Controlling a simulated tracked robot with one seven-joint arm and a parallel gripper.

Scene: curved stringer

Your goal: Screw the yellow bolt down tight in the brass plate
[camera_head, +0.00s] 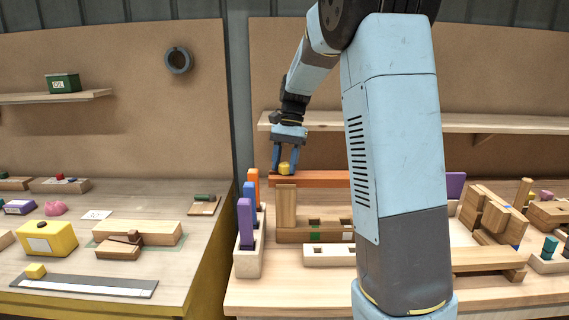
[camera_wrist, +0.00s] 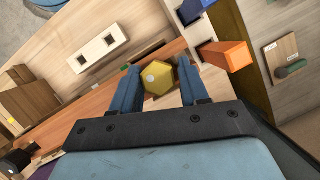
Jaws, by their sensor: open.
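The yellow bolt (camera_head: 285,168) stands at the left end of a long reddish-brown beam. In the wrist view its hexagonal head (camera_wrist: 158,80) shows from above, with a pale round spot on it. My gripper (camera_head: 284,172) points down over it, with one blue finger on each side. In the wrist view the fingers of my gripper (camera_wrist: 158,68) are apart, with a narrow gap visible between them and the head. The bolt's shank is hidden under its head. I cannot make out the brass plate; the bolt and fingers cover that spot.
The reddish-brown beam (camera_head: 325,179) runs behind a wooden block with square holes (camera_head: 322,255). A rack (camera_head: 248,262) with purple, blue and orange pegs stands close to the left of my gripper. The orange peg (camera_wrist: 228,55) is near the right finger. A shelf (camera_head: 480,124) is behind.

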